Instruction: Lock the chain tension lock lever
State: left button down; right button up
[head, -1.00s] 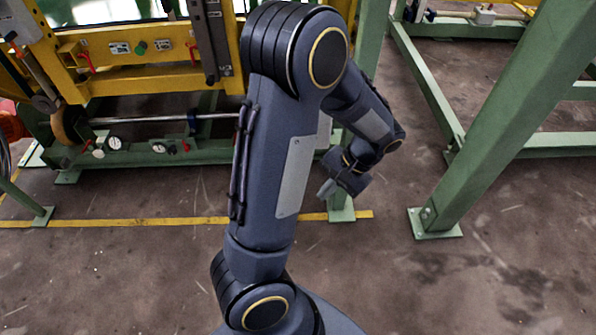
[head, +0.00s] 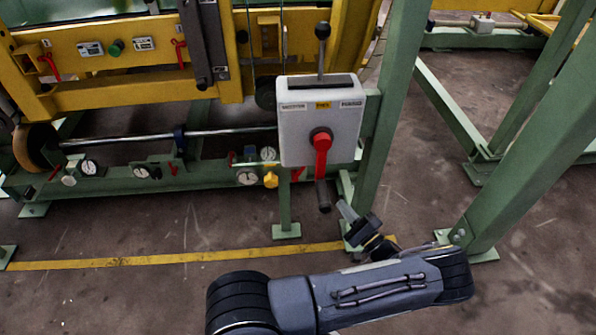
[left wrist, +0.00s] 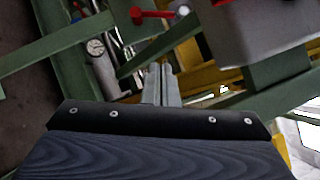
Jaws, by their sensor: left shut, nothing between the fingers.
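Several levers show in the head view, and I cannot read which is the chain tension lock lever. A red rotary handle (head: 322,142) with a dark grip pointing down is on a grey control box (head: 318,112). A black-knobbed stick (head: 322,48) stands on top of the box. Small red levers (head: 181,54) sit on the yellow frame. My left gripper (head: 347,211) is shut and empty, below and right of the box, apart from it. In the left wrist view its closed fingers (left wrist: 161,82) point toward green beams; a red lever (left wrist: 150,14) shows beyond.
A green post (head: 385,120) stands right of the box, close to my left gripper. Another thick green post (head: 520,130) is farther right. Gauges (head: 247,176) and a yellow knob (head: 271,180) line the low green beam. The floor in front is open.

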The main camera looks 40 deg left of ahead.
pick_arm(q)
jog(key=s+r+b+x, duration=0.1)
jog(key=b+x, duration=0.2)
jog(key=x, duration=1)
jog(key=shift+s, duration=0.6)
jog(key=shift+a, duration=0.1)
jog(key=shift+s+a+r+p, duration=0.3)
jog(key=shift+r+p, duration=0.3)
jog(key=shift+p, duration=0.35)
jog(key=shift+d, duration=0.15)
